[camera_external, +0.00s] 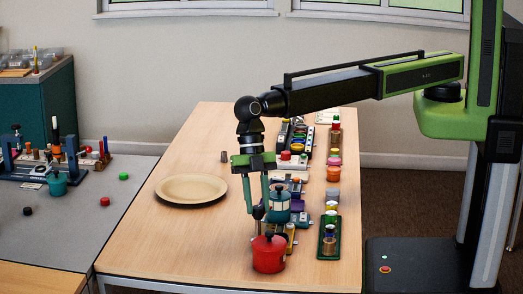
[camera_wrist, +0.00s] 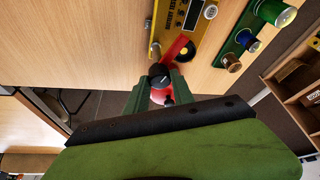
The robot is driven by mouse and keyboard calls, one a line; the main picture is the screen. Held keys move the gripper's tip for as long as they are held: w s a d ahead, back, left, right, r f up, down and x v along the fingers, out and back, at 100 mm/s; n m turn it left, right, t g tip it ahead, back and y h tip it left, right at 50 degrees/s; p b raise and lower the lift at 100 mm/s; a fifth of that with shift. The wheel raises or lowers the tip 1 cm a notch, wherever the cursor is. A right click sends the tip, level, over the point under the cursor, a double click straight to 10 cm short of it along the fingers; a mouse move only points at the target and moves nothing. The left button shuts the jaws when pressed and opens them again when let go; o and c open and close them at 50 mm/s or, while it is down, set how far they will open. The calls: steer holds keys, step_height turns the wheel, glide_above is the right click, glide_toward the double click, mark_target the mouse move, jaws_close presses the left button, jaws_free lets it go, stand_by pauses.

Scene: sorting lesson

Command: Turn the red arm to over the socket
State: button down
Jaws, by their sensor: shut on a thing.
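My gripper (camera_external: 258,208) points down near the table's front edge, behind and above a round red body (camera_external: 268,255). In the wrist view my gripper (camera_wrist: 159,82) has its green fingers shut on a dark knob (camera_wrist: 158,71). A red arm (camera_wrist: 176,47) shows just beyond the knob, beside a yellow base (camera_wrist: 167,22) with lettering. A dark round spot (camera_wrist: 188,51) lies at the red arm's far end; I cannot tell whether it is the socket or a pivot. The fingers partly hide a red part below the knob.
A green holder (camera_external: 328,238) with several cylinders stands to the right; it also shows in the wrist view (camera_wrist: 229,52). A beige plate (camera_external: 191,189) lies left on the wooden table. More coloured fixtures stand behind my gripper. The table's left front is clear.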

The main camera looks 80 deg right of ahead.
steer(key=m, duration=0.2)
steer(key=m+t, duration=0.1)
steer(key=m, duration=0.1)
steer(key=m+t, duration=0.1)
steer(key=m, duration=0.1)
steer(key=shift+s+d, duration=0.1)
steer(key=shift+s, duration=0.15)
steer(key=m+t, duration=0.1)
steer(key=m, duration=0.2)
steer(key=m+t, duration=0.1)
steer(key=m, duration=0.2)
steer(key=shift+s+t+h, duration=0.1)
steer(key=shift+t+h, duration=0.2)
steer(key=shift+h, duration=0.1)
steer(key=shift+m, duration=0.4)
steer(key=c, duration=1.1)
jaws_free()
steer(key=p+v, duration=1.6)
steer(key=v, duration=0.1)
steer(key=shift+s+r, duration=0.1)
steer(key=shift+s, duration=0.05)
